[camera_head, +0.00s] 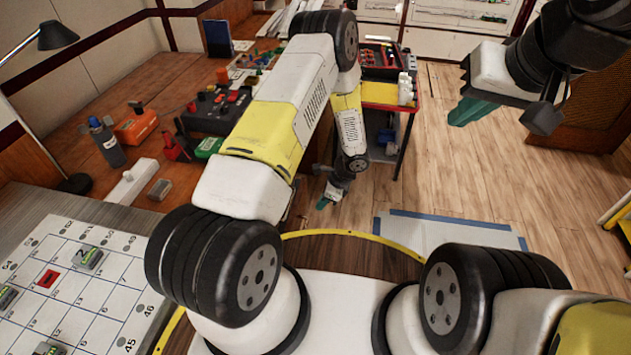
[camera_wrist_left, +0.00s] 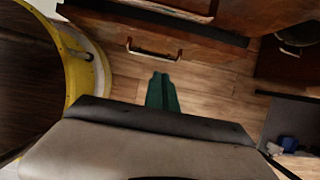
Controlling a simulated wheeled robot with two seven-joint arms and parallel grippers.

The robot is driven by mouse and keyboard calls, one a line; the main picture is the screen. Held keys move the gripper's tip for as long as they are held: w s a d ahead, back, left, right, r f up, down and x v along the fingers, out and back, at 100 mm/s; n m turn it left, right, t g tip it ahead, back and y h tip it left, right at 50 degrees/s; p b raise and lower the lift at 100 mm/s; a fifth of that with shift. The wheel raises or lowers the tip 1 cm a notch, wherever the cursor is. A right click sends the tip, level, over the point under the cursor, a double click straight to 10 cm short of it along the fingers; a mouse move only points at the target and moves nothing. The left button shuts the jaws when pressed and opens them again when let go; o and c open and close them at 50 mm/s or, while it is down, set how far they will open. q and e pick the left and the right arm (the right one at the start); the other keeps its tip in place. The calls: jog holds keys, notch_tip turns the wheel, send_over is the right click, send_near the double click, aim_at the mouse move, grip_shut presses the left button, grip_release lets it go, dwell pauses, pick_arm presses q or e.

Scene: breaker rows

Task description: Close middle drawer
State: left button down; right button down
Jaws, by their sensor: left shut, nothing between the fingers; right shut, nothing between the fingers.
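My left gripper (camera_head: 325,200) hangs low beside the wooden workbench, its green fingers shut with nothing between them. In the left wrist view its green fingers (camera_wrist_left: 162,92) point toward a wooden front with a silver handle (camera_wrist_left: 152,50), apart from it. Above that handle is another wooden front (camera_wrist_left: 240,14) with a dark strip beneath it and a handle at the top edge. I cannot tell which front is the middle drawer or how far it is out. In the head view my left arm hides the drawers. My right gripper (camera_head: 472,110) is shut and empty, raised over the floor at the right.
The workbench top (camera_head: 95,95) holds a bottle (camera_head: 107,143), an orange box (camera_head: 137,126) and other items. A tool cart (camera_head: 385,95) stands beyond my left gripper. A numbered white board (camera_head: 75,290) lies at the lower left. The wood floor at the right is mostly clear.

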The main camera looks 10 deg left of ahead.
pick_arm(q)
jog(key=a+f, duration=0.4)
jog(key=f, duration=0.1)
jog(key=a+f, duration=0.2)
jog(key=f, duration=0.1)
jog(key=shift+a+f, duration=0.2)
jog(key=shift+a, duration=0.1)
jog(key=shift+w+a, duration=0.1)
jog(key=shift+a, duration=0.3)
